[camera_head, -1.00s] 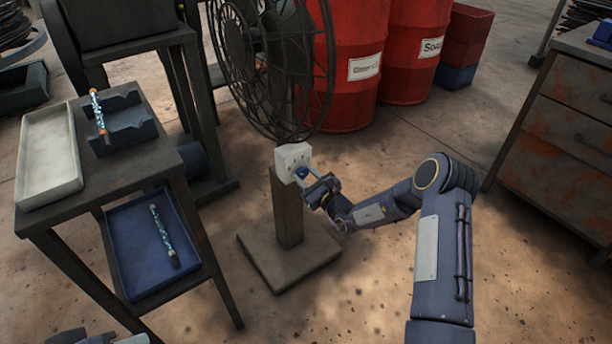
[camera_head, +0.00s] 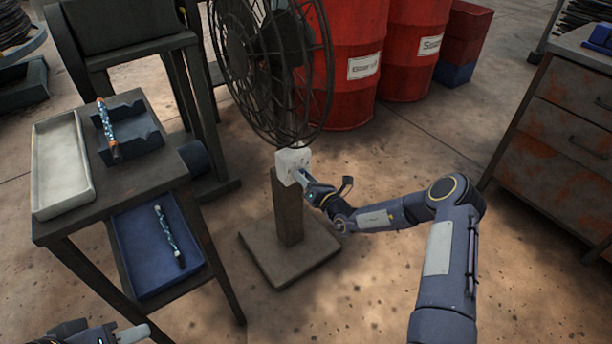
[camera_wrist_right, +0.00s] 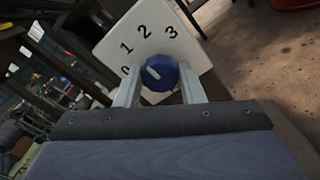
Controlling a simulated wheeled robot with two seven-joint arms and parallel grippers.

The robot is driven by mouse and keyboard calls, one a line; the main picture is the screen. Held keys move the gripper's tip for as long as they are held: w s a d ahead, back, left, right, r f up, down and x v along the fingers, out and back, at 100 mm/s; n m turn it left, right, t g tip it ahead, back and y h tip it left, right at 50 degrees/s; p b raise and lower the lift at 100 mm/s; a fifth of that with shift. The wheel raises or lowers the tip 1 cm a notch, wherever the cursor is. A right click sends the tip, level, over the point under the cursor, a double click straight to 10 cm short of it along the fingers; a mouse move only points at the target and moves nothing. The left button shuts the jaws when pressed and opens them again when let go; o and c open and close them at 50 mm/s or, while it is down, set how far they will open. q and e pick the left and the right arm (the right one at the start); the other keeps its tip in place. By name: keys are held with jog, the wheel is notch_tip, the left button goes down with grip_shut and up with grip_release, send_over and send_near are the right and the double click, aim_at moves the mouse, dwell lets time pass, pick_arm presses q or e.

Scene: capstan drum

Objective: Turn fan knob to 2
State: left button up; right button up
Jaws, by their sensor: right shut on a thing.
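The fan (camera_head: 236,50) stands on a post, with a white control box (camera_head: 290,159) below its cage. In the right wrist view the white dial plate (camera_wrist_right: 150,18) shows 0, 1, 2 and 3. The blue fan knob (camera_wrist_right: 160,75) sits below the numbers, and its white mark appears to point up-left, toward the 1. My right gripper (camera_head: 298,177) is at the box; its fingers stand on both sides of the knob and are shut on it. My left gripper (camera_head: 118,334) is partly in view at the bottom left, away from the fan; its opening is unclear.
A side table with a pale tray (camera_head: 48,205) and a dark holder (camera_head: 143,147) stands at left, a blue bin (camera_head: 140,282) below. Red barrels (camera_head: 352,105) stand behind the fan, a rusty cabinet (camera_head: 560,150) at right. The floor between is clear.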

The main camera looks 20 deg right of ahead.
jog(key=shift+f+m+p, duration=0.1)
jog(key=shift+m+p, duration=0.55)
jog(key=shift+m, duration=1.45)
jog(key=o, duration=1)
jog(key=shift+s, duration=0.1)
jog(key=p+v, duration=0.2)
jog(key=v, duration=0.5)
jog(key=shift+s+d, duration=0.15)
jog(key=shift+s, duration=0.15)
